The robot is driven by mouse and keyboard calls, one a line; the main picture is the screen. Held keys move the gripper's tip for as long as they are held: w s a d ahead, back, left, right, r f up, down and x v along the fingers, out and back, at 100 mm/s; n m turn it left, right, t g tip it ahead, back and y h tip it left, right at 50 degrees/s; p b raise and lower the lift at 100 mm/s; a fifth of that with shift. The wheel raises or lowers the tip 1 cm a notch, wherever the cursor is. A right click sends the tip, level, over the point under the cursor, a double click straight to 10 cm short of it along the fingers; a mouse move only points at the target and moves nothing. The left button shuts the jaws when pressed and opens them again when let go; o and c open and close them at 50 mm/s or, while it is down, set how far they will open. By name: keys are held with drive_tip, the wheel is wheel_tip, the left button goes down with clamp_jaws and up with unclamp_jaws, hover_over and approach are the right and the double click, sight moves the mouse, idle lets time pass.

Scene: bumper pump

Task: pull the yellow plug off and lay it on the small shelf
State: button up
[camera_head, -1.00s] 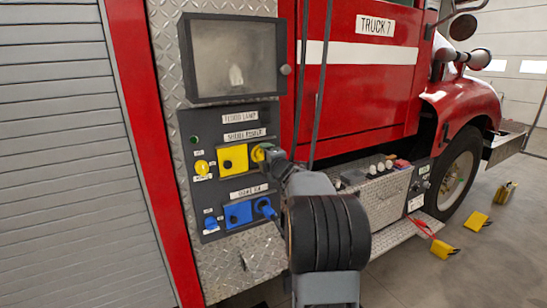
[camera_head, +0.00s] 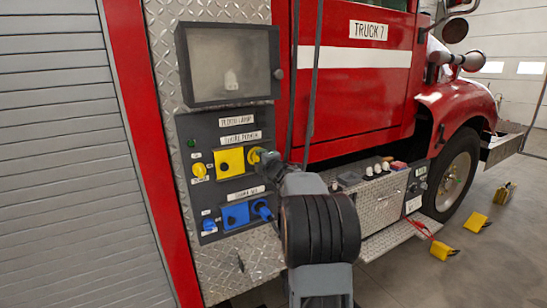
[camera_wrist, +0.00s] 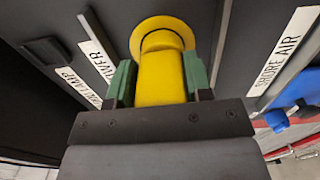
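The yellow plug (camera_wrist: 160,75) fills the space between my gripper's green fingertips (camera_wrist: 160,83) in the wrist view, with a finger pressed on each side. Its round yellow flange (camera_wrist: 163,27) faces the dark panel; whether it is still seated there I cannot tell. In the head view the plug's yellow end (camera_head: 254,156) shows just right of a yellow square plate (camera_head: 229,162), and my gripper (camera_head: 268,161) mostly hides the rest. A diamond-plate ledge (camera_head: 380,205) right of my arm carries small items; I cannot tell whether it is the small shelf.
The dark panel (camera_head: 210,140) also carries a yellow knob (camera_head: 199,170), a blue knob (camera_head: 209,226), a blue plate (camera_head: 236,215) and a blue plug (camera_head: 262,209). Dark hoses or bars (camera_head: 313,80) hang close behind my gripper. Yellow chocks (camera_head: 475,222) lie on the floor.

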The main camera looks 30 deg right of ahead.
drive_tip(key=shift+w+a+r, duration=0.2)
drive_tip(key=shift+a+r, duration=0.15)
drive_tip(key=shift+r, duration=0.2)
drive_tip(key=c, duration=0.6)
drive_tip(key=o, duration=1.4)
drive_tip(key=shift+r, duration=0.15)
drive_tip(key=f, duration=0.1)
drive_tip(key=s+f+b, duration=0.1)
drive_tip(key=f, duration=0.1)
drive_tip(key=shift+a+f, duration=0.15)
drive_tip(key=shift+f, duration=0.05)
drive_tip(key=shift+s+a+r+b, duration=0.2)
drive_tip(key=shift+s+r, duration=0.1)
drive_tip(key=shift+s, duration=1.9)
drive_tip(key=shift+s+a+r+b, duration=0.1)
drive_tip(key=shift+s+r+b, duration=0.2)
drive_tip(key=shift+s, duration=1.85)
drive_tip(key=shift+s+a+r+b, duration=0.15)
drive_tip(key=shift+s+r, duration=0.2)
drive_tip(key=shift+s, duration=1.85)
drive_tip(key=shift+c, duration=0.2)
